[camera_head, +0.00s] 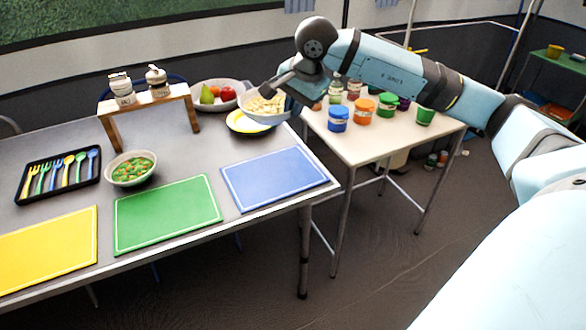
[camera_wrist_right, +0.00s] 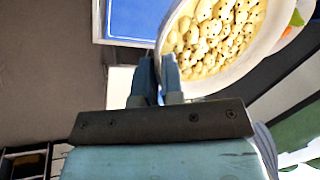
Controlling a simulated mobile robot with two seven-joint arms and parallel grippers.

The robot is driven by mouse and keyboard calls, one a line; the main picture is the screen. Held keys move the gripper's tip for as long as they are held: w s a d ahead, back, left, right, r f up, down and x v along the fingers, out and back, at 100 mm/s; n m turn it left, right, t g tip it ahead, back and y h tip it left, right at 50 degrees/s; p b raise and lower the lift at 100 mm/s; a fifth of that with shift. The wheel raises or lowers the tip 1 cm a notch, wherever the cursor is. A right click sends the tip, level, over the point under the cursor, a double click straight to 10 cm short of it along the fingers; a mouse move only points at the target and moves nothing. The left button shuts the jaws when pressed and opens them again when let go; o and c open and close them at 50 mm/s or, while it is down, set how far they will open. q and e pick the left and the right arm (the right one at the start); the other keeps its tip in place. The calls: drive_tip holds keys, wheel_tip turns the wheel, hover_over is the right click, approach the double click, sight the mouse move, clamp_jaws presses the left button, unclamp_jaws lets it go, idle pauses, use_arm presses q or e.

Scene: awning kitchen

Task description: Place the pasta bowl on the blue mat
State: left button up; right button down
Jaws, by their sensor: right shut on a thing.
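The pasta bowl (camera_head: 264,107) is pale and filled with pasta. It is at the right back of the grey table, overlapping the yellow plate; I cannot tell whether it touches the plate. My right gripper (camera_head: 284,98) is shut on the bowl's right rim. In the right wrist view the fingers (camera_wrist_right: 160,80) meet at the rim of the bowl (camera_wrist_right: 225,45). The blue mat (camera_head: 275,178) lies bare at the table's right front, nearer than the bowl. Part of the mat (camera_wrist_right: 130,18) shows in the right wrist view. My left gripper is out of view.
The yellow plate (camera_head: 242,124) is partly hidden by the bowl. A fruit tray (camera_head: 200,84), a wooden stand (camera_head: 150,100) with jars, a vegetable bowl (camera_head: 131,170), a cutlery tray (camera_head: 42,196) and a green mat (camera_head: 168,213) share the table. A side table (camera_head: 385,144) holds several jars.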

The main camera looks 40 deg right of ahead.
wheel_tip(320, 180, down, 14)
drive_tip(key=b, duration=0.2)
drive_tip(key=shift+w+r+b, duration=0.1)
drive_tip(key=shift+r+b, duration=0.05)
drive_tip(key=shift+b, duration=0.2)
wheel_tip(320, 180, down, 4)
drive_tip(key=shift+f+b, duration=0.25)
drive_tip(key=shift+b, duration=0.3)
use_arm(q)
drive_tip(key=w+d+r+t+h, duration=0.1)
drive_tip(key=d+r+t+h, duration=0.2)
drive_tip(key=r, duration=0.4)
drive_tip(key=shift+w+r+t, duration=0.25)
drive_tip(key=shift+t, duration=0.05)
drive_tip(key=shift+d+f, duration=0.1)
use_arm(e)
drive_tip(key=shift+f, duration=0.2)
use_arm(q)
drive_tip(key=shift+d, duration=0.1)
use_arm(e)
drive_tip(key=c, duration=1.2)
unclamp_jaws()
drive_tip(key=shift+c, duration=0.2)
